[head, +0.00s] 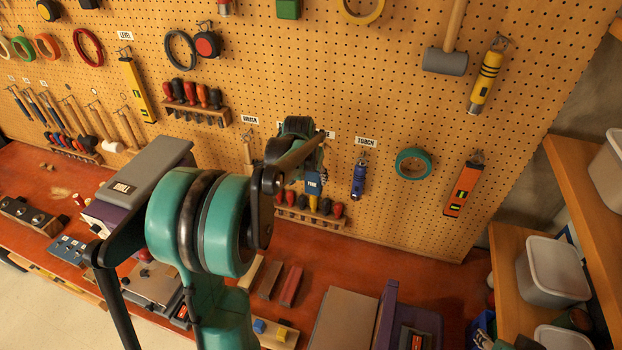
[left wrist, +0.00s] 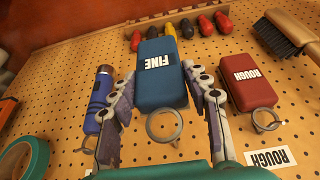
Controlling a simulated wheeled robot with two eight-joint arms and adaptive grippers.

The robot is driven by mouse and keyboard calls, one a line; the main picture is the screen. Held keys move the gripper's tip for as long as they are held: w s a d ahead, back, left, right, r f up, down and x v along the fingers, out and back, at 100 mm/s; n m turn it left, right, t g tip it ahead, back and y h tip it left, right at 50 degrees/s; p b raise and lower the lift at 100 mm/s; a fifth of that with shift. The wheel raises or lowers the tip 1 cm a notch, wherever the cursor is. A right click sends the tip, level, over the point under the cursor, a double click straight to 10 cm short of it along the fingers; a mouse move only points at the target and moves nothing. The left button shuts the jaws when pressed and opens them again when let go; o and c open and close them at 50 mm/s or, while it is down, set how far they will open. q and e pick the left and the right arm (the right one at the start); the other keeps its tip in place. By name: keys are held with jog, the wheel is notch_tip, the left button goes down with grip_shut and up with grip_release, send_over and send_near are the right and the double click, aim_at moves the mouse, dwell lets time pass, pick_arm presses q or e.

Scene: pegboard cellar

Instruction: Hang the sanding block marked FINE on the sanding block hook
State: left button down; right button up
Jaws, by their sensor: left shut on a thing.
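The blue sanding block marked FINE (head: 313,186) is in my left gripper (head: 311,172), close in front of the pegboard. In the left wrist view, the block (left wrist: 163,85) sits between the two fingers of the gripper (left wrist: 160,80), with its label facing the camera upside down. A metal ring (left wrist: 164,126) is at the end of the block towards the palm. The FINE block's hook is hidden behind the gripper, and I cannot tell whether the ring is around it. My right gripper is not in view.
A red ROUGH block (left wrist: 246,82) hangs beside the FINE block, with a brush (left wrist: 285,38) beyond. A blue torch (head: 358,178) hangs on the other side, near green tape (head: 413,164). A screwdriver rack (head: 300,217) is just below. The red workbench (head: 270,310) holds several items.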

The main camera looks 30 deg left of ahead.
pick_arm(q)
jog(key=w+a+f, duration=0.1)
jog(key=w, duration=0.6)
jog(key=shift+w+a+f, duration=0.15)
jog(key=shift+a, duration=0.2)
dwell(0.4)
dwell(0.5)
jog(key=c, duration=0.7)
grip_release()
jog(key=v, duration=1.2)
